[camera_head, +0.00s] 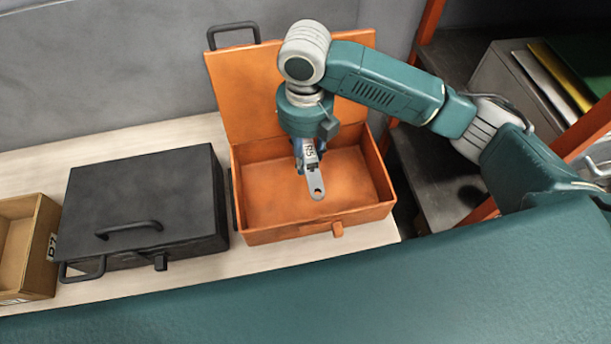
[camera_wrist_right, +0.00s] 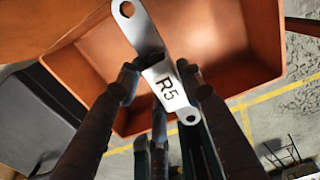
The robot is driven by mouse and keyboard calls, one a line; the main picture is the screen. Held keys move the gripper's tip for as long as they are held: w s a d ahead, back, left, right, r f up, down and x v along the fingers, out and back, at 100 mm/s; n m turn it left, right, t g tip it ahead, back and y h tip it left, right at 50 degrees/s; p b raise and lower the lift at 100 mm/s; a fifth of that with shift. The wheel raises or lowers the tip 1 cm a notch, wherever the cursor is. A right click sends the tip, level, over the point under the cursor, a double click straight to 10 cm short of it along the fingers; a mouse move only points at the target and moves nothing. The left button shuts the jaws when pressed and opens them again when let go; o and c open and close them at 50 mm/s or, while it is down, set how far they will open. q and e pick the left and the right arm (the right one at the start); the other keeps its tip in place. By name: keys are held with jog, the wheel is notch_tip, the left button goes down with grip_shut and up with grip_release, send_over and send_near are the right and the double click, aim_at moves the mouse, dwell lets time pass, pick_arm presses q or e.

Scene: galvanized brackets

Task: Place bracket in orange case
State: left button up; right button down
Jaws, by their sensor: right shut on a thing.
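The orange case (camera_head: 262,222) stands open on the light table, its lid raised at the back. It also shows below the gripper in the right wrist view (camera_wrist_right: 235,45). My right gripper (camera_head: 307,160) is over the open case. In the right wrist view the bracket (camera_wrist_right: 143,35) runs between the fingers (camera_wrist_right: 165,85), a holed end sticking out on each side. The bracket appears to be above the case floor; its exact height is hard to tell. My left gripper is not in view.
A closed black case (camera_head: 150,195) stands left of the orange case. A cardboard box (camera_head: 40,250) is at the far left. A dark shelf with an orange frame (camera_head: 430,20) is at the right. The wall is behind the raised lid.

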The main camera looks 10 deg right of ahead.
aim_at(306, 187)
notch_tip(306, 187, down, 13)
jog(key=shift+w+r+p, duration=0.1)
jog(key=shift+r+p, duration=0.1)
jog(key=shift+p, duration=0.65)
jog(key=shift+f, duration=0.15)
jog(key=shift+f, duration=0.15)
jog(key=c, duration=1.2)
grip_release()
jog(key=shift+o, duration=0.2)
notch_tip(306, 187, up, 12)
jog(key=shift+r+b, duration=0.15)
jog(key=shift+b, duration=0.7)
